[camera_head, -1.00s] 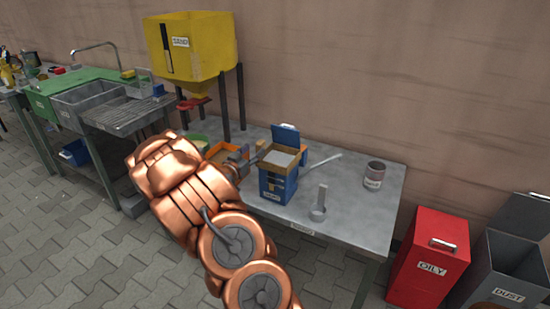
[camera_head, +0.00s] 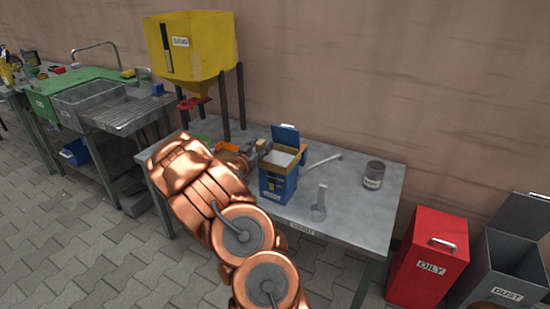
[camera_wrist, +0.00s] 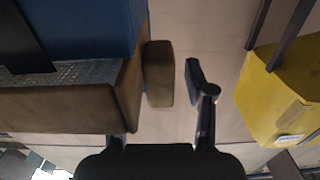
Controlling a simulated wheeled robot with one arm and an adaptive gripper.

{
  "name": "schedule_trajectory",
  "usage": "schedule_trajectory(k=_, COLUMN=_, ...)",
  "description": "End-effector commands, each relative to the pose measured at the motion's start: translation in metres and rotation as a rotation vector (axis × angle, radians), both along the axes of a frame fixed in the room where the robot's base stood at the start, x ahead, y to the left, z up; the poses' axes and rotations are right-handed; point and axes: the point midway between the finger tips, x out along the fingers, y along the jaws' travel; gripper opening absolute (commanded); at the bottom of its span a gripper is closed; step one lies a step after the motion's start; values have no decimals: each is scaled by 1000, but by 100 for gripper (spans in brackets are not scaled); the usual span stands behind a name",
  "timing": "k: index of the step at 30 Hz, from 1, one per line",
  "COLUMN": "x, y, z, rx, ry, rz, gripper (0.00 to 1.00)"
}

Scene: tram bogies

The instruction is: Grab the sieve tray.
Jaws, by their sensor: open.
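The sieve tray (camera_head: 284,157), with a tan frame and grey mesh, sits on top of the blue box (camera_head: 278,188) on the metal table. In the wrist view its brown frame and mesh (camera_wrist: 70,72) show large at the left, with a brown grip block (camera_wrist: 158,75) sticking out of its side. My gripper (camera_wrist: 160,100) is open; its black right finger stands clear to the right of the block, and its left finger is partly hidden behind the frame. The block shows between the fingers. In the head view my arm covers much of the gripper, left of the box.
A yellow hopper (camera_head: 205,45) on dark legs stands left of the box, near the gripper in the wrist view. An orange tray (camera_head: 228,147) is partly hidden behind my arm. A tin (camera_head: 374,175) and grey tool (camera_head: 319,203) lie right. A red bin (camera_head: 430,258) stands beyond.

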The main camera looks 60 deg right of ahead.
Motion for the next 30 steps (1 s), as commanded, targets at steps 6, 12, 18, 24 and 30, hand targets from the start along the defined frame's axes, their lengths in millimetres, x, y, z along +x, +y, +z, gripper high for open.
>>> schedule_trajectory(k=6, x=0, y=0, z=0, rx=0, ry=-1, rz=0, gripper=34)
schedule_trajectory(k=12, x=0, y=0, z=0, rx=0, ry=-1, rz=0, gripper=14)
schedule_trajectory(k=18, x=0, y=0, z=0, rx=0, ry=-1, rz=1, gripper=0)
schedule_trajectory(k=24, x=0, y=0, z=0, rx=0, ry=-1, rz=1, gripper=0)
schedule_trajectory(k=30, x=1, y=0, z=4, rx=-1, ry=-2, rz=0, gripper=0)
